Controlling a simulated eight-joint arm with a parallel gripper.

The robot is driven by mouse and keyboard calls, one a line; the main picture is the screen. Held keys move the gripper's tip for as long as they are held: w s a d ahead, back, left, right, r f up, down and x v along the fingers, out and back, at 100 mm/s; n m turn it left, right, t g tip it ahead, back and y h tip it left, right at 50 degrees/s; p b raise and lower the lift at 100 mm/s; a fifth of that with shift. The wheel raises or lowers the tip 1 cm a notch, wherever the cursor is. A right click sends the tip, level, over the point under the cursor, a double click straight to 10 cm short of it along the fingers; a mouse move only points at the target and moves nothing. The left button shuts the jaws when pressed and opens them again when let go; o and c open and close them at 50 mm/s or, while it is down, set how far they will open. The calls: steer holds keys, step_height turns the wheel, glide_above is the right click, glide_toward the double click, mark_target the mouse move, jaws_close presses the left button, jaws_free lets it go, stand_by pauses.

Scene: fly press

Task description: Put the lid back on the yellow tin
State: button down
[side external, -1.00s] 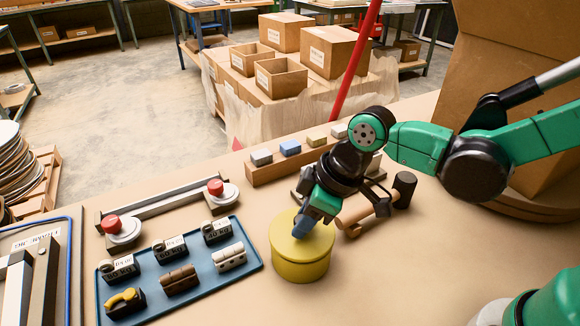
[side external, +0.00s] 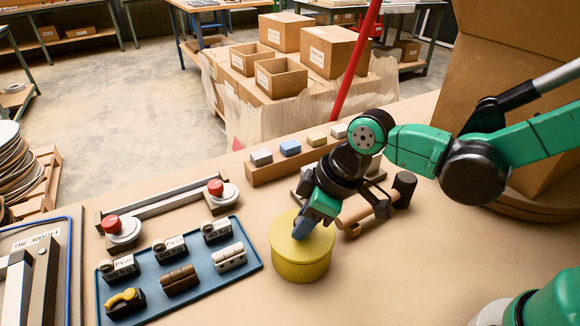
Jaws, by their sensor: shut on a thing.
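The yellow tin (side external: 303,270) stands upright on the tan bench, right of the blue tray. Its yellow lid (side external: 283,235) sits flat across the top, and I see no clear gap between lid and tin. My gripper (side external: 301,230) comes down from the upper right and is shut on the lid near the middle of its top. The fingers hide the part of the lid that they grip, so I cannot see a knob.
A blue tray (side external: 205,275) with labelled weights and small blocks lies left of the tin. A wooden mallet (side external: 403,188) lies close behind and right of it. A wooden strip (side external: 262,174) with small blocks is farther back. The bench in front of the tin is clear.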

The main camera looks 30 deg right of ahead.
steer(key=shift+c, duration=2.4)
jaws_free()
steer(key=shift+o, duration=0.3)
steer(key=o, duration=0.4)
steer(key=shift+r, duration=3.55)
jaws_close()
